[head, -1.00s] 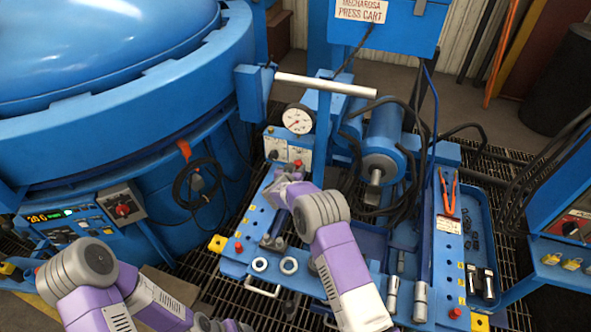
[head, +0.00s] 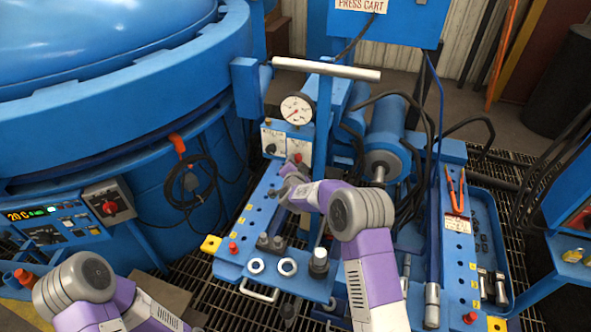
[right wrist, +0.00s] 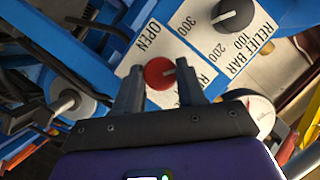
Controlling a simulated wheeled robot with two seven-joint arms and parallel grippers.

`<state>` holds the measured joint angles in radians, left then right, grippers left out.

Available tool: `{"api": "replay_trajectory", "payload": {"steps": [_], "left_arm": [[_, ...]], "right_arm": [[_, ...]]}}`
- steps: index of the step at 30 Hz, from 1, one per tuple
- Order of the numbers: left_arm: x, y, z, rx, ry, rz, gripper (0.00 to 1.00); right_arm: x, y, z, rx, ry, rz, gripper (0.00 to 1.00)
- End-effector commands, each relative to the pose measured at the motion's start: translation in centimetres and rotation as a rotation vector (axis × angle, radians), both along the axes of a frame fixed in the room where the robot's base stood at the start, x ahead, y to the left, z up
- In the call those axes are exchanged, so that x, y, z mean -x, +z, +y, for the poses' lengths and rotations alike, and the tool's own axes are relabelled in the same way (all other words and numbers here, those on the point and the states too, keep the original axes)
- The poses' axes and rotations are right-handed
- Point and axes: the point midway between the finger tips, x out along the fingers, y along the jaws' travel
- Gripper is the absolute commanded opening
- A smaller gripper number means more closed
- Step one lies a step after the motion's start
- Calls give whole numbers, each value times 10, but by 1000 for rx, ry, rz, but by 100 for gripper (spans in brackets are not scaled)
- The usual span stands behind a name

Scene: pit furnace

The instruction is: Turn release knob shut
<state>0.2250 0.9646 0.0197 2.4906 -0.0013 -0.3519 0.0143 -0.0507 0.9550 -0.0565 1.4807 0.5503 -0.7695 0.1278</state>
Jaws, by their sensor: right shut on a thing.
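The red release knob (right wrist: 158,73) sits on a white panel with the word OPEN beside it in the right wrist view. In the head view the red knob (head: 297,158) is small, at the lower right of the white panel (head: 288,142) under the gauge. My right gripper (right wrist: 157,88) has one finger on each side of the red knob and is shut on it. In the head view my right gripper (head: 293,170) reaches the panel from below, partly hidden by its own wrist. My left arm shows at the lower left; its gripper is out of view.
A black relief knob (right wrist: 234,15) is close beside the red one. A round gauge (head: 297,109) stands above the panel, with a white bar handle (head: 326,69) over it. The blue cart deck (head: 238,236) holds bolts and rings. A big blue furnace (head: 100,110) fills the left.

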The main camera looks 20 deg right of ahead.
Motion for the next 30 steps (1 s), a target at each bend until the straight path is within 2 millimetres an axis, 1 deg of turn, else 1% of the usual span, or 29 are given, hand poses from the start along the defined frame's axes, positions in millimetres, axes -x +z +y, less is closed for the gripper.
{"api": "replay_trajectory", "payload": {"steps": [3,21,30], "left_arm": [[0,-4,0,0,0,0,74],[0,-4,0,0,0,0,74],[0,-4,0,0,0,0,74]], "right_arm": [[1,-3,0,-91,1,-58,9],[1,-4,0,-560,1,-374,9],[1,-5,0,-732,1,-491,9]]}}
